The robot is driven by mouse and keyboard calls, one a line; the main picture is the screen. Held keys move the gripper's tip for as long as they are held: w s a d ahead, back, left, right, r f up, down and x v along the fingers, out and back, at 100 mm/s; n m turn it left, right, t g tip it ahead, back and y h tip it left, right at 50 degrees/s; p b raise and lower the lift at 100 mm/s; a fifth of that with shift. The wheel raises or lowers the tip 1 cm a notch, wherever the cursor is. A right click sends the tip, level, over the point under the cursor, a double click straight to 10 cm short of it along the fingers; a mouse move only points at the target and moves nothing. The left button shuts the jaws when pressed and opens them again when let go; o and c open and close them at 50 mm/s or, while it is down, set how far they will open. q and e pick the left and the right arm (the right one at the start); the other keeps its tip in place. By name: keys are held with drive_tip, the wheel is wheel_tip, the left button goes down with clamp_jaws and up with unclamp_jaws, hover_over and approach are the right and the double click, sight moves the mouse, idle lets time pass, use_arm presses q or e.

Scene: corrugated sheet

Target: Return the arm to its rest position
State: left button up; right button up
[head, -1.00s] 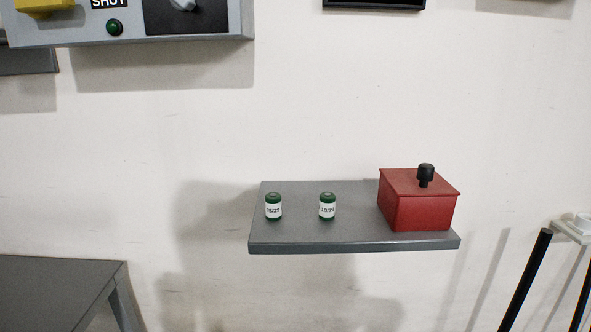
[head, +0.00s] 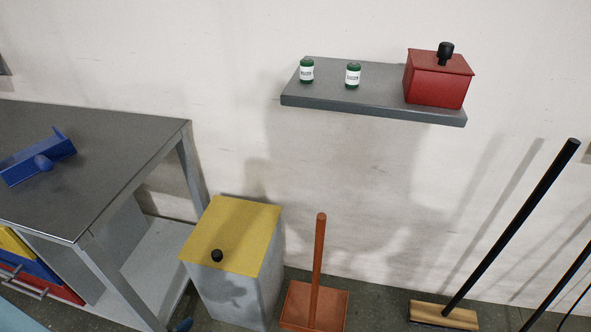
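Neither of my grippers nor arms shows in the head view. A grey wall shelf (head: 335,99) holds two small green jars with white labels, the left jar (head: 307,71) and the right jar (head: 353,76), both upright. A red box (head: 436,87) with a closed lid and a black knob (head: 445,54) stands at the shelf's right end.
A grey table (head: 110,135) at left bears a blue scoop-like object (head: 38,160). On the floor below the shelf stand a yellow-lidded bin (head: 235,228), an orange dustpan (head: 317,300) with an upright handle and a black-handled broom (head: 510,230) leaning on the wall.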

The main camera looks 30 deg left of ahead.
use_arm(q)
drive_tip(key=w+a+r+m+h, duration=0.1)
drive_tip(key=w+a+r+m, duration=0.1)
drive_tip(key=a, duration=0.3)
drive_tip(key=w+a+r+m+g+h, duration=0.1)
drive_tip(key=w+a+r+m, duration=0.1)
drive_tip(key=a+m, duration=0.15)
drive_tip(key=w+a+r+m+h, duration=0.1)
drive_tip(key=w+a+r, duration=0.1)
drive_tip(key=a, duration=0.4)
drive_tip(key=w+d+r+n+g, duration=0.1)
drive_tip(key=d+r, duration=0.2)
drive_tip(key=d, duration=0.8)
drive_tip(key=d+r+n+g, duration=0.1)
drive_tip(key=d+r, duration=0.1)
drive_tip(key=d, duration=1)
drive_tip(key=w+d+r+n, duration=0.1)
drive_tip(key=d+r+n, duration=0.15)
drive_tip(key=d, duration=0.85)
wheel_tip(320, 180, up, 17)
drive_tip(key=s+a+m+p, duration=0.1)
drive_tip(key=p, duration=2.3)
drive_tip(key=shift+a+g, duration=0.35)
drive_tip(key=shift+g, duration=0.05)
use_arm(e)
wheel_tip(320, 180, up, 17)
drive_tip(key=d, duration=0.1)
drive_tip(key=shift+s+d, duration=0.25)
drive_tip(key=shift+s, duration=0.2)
